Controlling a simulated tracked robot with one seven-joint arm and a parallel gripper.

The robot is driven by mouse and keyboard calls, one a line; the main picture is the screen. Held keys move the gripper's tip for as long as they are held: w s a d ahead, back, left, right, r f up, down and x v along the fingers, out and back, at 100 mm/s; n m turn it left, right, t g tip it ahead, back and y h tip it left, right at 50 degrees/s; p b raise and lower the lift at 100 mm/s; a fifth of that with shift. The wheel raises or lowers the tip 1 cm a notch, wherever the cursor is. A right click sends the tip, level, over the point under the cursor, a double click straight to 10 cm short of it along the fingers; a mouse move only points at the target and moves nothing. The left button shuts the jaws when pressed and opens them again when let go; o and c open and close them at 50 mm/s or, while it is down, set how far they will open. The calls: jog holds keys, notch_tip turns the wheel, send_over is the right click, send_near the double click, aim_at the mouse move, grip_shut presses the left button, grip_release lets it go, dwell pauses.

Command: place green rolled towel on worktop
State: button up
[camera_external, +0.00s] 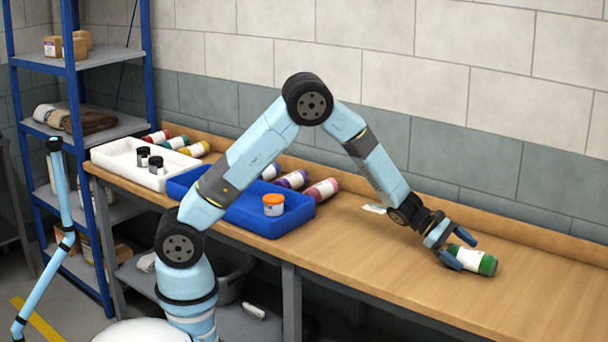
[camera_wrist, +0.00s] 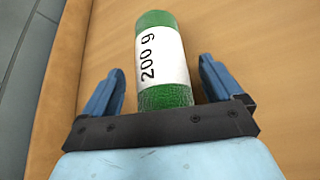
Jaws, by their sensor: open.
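The green rolled towel (camera_external: 477,262) with a white band lies on its side on the wooden worktop (camera_external: 380,270), toward the right end. In the wrist view the green roll (camera_wrist: 163,97) shows a white label reading "200 g". My gripper (camera_external: 460,251) is low over the worktop at the roll, one finger on each side of it. In the wrist view the fingers of my gripper (camera_wrist: 159,85) are apart, with a visible gap between each finger and the roll. The roll rests on the worktop.
A small pale card (camera_external: 374,208) lies near the wall. The worktop around the green roll is clear. A blue shelf rack (camera_external: 75,100) stands at left.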

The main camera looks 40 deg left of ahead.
jog(key=s+a+r+m, duration=0.3)
jog(key=a+r, duration=0.5)
jog(key=a, duration=0.2)
jog(key=s+a+r+m, duration=0.2)
jog(key=a+r, duration=0.6)
jog(key=a, duration=0.3)
jog(key=s+a+r+m+y, duration=0.2)
jog(key=s+a, duration=0.2)
jog(key=a, duration=0.4)
jog(key=s+a+r+m+y, duration=0.2)
jog(key=s+a, duration=0.3)
jog(key=a, duration=0.3)
jog(key=s+a+r+m+t+y, duration=0.1)
jog(key=s+a+r+m+y, duration=0.1)
jog(key=a, duration=0.6)
jog(key=s+r+m, duration=0.1)
jog(key=s+m, duration=0.1)
jog(key=shift+s+a+r+y, duration=0.15)
jog(key=shift+s+r+y, duration=0.15)
jog(key=shift+s+r, duration=0.05)
jog(key=shift+o, duration=0.2)
jog(key=s+a+m+t+y, duration=0.2)
jog(key=s+a+y, duration=0.3)
jog(key=s+a, duration=0.4)
jog(key=a, duration=0.4)
jog(key=shift+a+r+m+y, duration=0.3)
jog(key=shift+a, duration=0.05)
